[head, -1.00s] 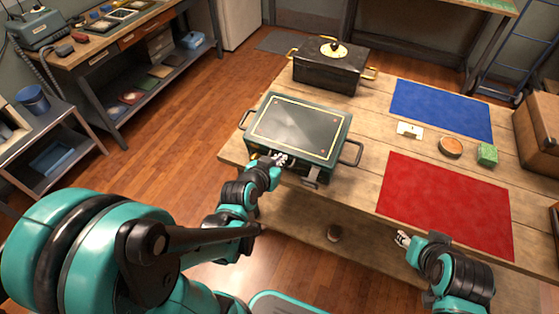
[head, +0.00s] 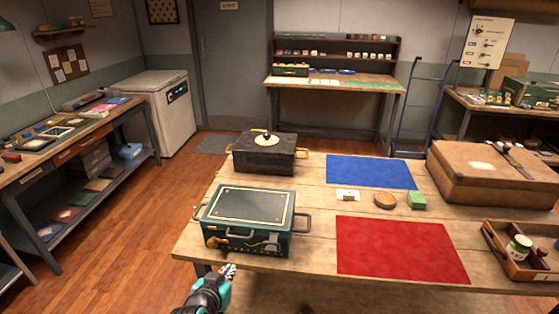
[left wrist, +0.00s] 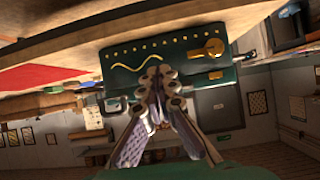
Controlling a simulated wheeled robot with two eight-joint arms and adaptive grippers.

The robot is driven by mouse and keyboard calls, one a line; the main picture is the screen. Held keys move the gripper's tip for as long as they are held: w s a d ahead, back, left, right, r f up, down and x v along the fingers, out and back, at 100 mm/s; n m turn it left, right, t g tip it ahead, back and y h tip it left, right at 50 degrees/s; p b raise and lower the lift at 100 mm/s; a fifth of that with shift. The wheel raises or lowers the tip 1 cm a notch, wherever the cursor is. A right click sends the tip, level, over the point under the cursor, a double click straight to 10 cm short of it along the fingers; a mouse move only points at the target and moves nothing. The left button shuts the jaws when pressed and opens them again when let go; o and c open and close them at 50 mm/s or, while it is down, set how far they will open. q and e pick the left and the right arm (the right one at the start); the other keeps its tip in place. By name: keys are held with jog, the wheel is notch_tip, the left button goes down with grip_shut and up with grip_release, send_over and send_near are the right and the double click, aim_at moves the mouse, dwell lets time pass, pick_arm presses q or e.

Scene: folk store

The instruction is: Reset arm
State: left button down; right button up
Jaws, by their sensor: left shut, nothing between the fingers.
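My left gripper (head: 229,271) is low in the head view, in front of the table's near edge, with its fingers closed and empty. In the left wrist view its fingers (left wrist: 158,80) come together in front of the green box. That green box (head: 248,208) has a closed lid with a yellow border line, side handles and a latch on its front. In the left wrist view the box front (left wrist: 170,47) shows a brass latch and a wavy yellow line. I cannot tell whether the fingertips touch it. My right gripper is not in the head view.
A brown case (head: 480,178) and an open tray (head: 508,271) are at right. Floor at left is clear.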

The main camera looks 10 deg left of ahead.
pick_arm(q)
jog(key=s+d+r+g, duration=0.1)
jog(key=s+r+g, duration=0.1)
jog(key=s, duration=0.5)
jog(key=s+d+r+g, duration=0.1)
jog(key=s+g, duration=0.2)
jog(key=s, duration=0.4)
jog(key=shift+s+r+n, duration=0.2)
jog(key=shift+r+n, duration=0.1)
jog(key=shift+r, duration=0.1)
